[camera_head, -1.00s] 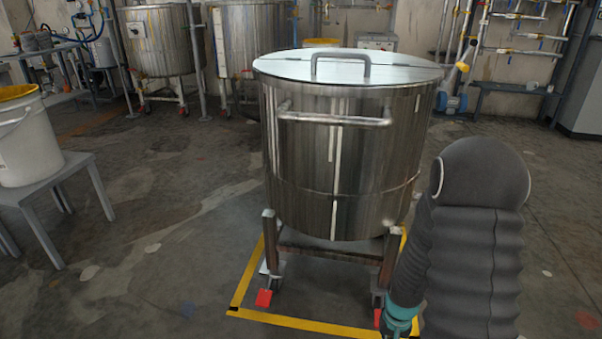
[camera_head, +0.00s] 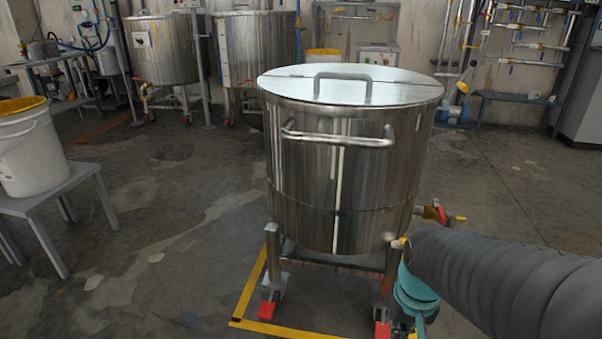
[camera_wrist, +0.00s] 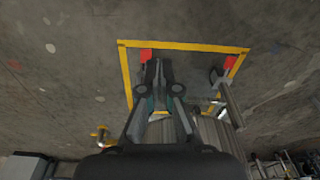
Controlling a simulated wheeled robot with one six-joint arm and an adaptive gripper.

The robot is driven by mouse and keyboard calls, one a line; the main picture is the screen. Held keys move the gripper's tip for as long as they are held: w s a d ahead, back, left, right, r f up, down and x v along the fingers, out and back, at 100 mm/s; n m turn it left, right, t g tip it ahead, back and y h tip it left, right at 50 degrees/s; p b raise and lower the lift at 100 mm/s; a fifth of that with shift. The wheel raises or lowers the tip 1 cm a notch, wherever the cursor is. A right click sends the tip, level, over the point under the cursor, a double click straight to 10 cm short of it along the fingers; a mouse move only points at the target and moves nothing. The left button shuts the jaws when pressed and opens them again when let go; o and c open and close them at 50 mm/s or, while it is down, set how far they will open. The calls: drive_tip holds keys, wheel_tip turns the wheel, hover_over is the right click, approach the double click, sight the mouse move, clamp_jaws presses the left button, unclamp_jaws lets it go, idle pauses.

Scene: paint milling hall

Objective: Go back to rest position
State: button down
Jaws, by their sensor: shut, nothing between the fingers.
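My gripper (camera_wrist: 157,68) shows in the wrist view, its dark fingers close together with nothing held, pointing over the floor. The fingers are not clearly seen in the head view, where my arm covers the lower right. A steel vat (camera_head: 335,160) with a shut, handled lid (camera_head: 350,90) stands upright on wheeled legs in the head view. My arm is at its right side; whether they touch I cannot tell.
A yellow floor outline (camera_head: 247,290) surrounds the vat's feet, and red caster pedals (camera_head: 267,309) stick out at their bottoms. A white bucket (camera_head: 30,155) stands on a grey table (camera_head: 50,193) at left. Tanks (camera_head: 160,50) and a bench (camera_head: 515,97) line the back. Floor at right is open.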

drive_tip(key=s+a+r+n+t+p, duration=0.1)
drive_tip(key=s+r+t, duration=0.3)
drive_tip(key=r, duration=0.8)
drive_tip(key=shift+s+a+r+p, duration=0.15)
drive_tip(key=shift+a+r+p, duration=0.25)
drive_tip(key=shift+a+p, duration=0.2)
